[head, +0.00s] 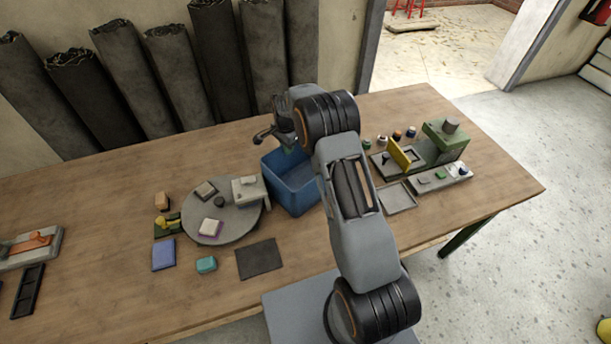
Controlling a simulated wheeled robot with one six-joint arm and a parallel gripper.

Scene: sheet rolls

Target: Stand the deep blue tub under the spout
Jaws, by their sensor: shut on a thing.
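The deep blue tub (287,200) is an open square box in the middle of the table, just right of a round grey disc. My gripper (284,143) is over the tub's back edge, shut, seemingly on the tub's rim; its fingertips are partly hidden. My arm covers the tub's right side. A dark curved piece (263,134) juts out left of the gripper above the tub's back left corner; I cannot tell if it is the spout. I cannot tell if the tub touches the table.
The round grey disc (225,229) carries several small blocks and a pale box. A dark mat (259,259) lies in front. A green press-like machine (446,140), a yellow plate (400,154) and a shallow grey tray (397,197) stand to the right. Dark rolls (220,60) lean behind the table.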

